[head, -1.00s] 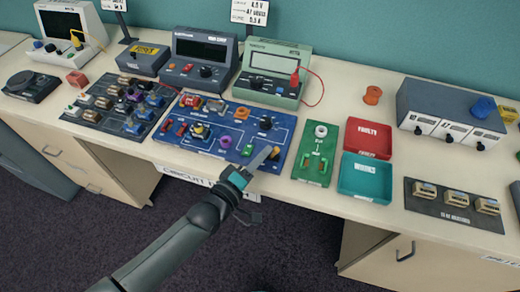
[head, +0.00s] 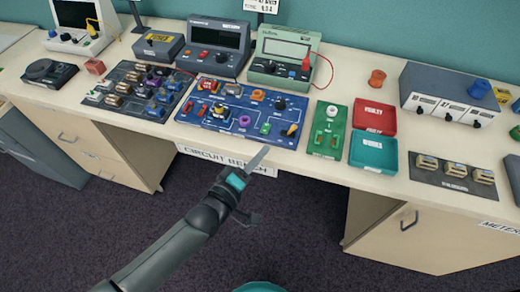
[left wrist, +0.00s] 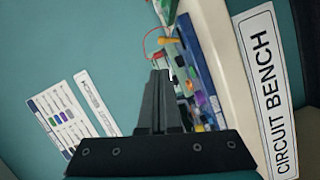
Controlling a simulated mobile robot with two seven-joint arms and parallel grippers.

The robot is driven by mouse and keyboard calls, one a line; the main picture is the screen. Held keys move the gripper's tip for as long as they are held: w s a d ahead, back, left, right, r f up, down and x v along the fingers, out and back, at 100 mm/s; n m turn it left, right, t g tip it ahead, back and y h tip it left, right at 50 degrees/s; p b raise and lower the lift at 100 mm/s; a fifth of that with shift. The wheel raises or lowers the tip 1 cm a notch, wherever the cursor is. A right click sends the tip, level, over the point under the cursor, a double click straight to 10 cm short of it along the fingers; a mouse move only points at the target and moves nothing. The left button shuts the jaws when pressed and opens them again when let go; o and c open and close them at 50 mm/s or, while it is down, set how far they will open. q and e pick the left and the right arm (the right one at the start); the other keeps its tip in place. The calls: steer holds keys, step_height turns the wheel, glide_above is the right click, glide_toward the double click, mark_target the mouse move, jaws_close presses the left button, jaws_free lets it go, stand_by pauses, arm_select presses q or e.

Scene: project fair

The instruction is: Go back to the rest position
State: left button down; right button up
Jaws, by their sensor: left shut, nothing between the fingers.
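My left gripper (head: 252,168) is shut and empty, in front of the bench's front edge and just below the blue circuit board (head: 215,128). It also shows in the left wrist view (left wrist: 160,80), its fingers together with the board beyond them. My right gripper is not in view.
The bench (head: 330,178) holds the green panel (head: 327,145), red tray (head: 375,117), teal tray (head: 373,152), meters and a parts board (head: 138,92). The label "CIRCUIT BENCH" (head: 215,158) is on its front edge. Dark carpet (head: 300,225) is open in front.

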arm_select(q)
steer(key=shift+d, duration=0.1)
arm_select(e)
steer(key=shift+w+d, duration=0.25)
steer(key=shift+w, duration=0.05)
arm_select(q)
steer(key=s+a+f+m+g+y+b, duration=0.1)
steer(key=s+a+f+g+y+b, duration=0.2)
steer(key=f, duration=0.6)
steer(key=s+a+f+m+y, duration=0.1)
steer(key=s+a+f+m, duration=0.15)
steer(key=a+f, duration=0.45)
steer(key=s+a+f+m+g+y+b, duration=0.15)
steer(key=s+f, duration=0.25)
steer(key=f, duration=0.7)
steer(key=s+a+f+m+g+y+b, duration=0.1)
steer(key=s+a+f+g, duration=0.1)
steer(key=s+f, duration=0.3)
steer(key=s+a+f+m+g+y+b, duration=0.1)
steer(key=s+f, duration=0.5)
steer(key=s, duration=0.7)
steer(key=s+a+f+m+g+y+b, duration=0.2)
steer(key=s+a+f+g, duration=0.3)
steer(key=s, duration=0.4)
steer(key=shift+s+a+f+m+b, duration=0.15)
steer(key=shift+s+f+m+b, duration=0.2)
steer(key=shift+f+m+b, duration=0.3)
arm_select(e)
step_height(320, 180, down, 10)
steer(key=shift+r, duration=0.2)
